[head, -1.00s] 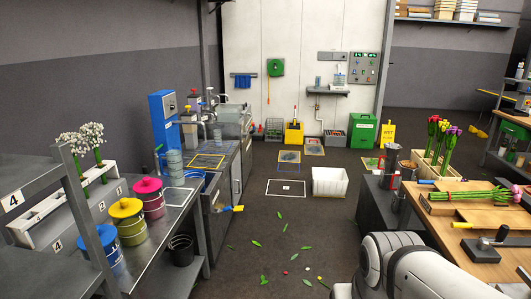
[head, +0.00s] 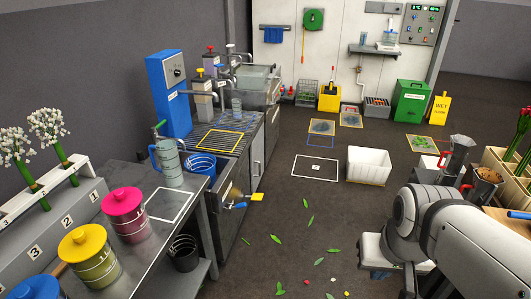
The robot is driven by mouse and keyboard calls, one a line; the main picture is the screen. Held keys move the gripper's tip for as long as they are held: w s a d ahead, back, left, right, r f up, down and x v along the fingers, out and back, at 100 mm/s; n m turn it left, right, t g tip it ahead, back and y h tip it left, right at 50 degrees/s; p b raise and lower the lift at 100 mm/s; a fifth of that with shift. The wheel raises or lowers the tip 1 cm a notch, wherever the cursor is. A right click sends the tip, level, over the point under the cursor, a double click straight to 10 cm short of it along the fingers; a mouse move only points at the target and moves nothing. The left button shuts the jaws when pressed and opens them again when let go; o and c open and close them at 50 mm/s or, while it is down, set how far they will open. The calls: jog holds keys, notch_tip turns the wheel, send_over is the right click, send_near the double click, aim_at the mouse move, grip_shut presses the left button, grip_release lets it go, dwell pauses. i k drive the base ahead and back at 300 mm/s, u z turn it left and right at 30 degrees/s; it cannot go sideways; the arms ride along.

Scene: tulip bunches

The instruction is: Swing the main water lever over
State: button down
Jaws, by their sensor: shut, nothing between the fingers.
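A lever with a yellow grip and blue part (head: 250,198) sticks out from the front of the sink counter, beside a brass-coloured fitting (head: 233,190). It may be the main water lever; no label on it can be read. The lever points to the right, over the floor. My arm shows at the lower right, well apart from the lever. My gripper is not in view, so its fingers cannot be seen.
The sink counter (head: 257,165) stands left of centre. A steel bench with pink (head: 124,212) and yellow (head: 88,252) lidded pots is in the left foreground. A white crate (head: 369,166) stands on the floor.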

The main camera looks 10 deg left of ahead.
aim_at(242, 205)
jog(key=i, duration=2.7)
jog(key=u, duration=1.7)
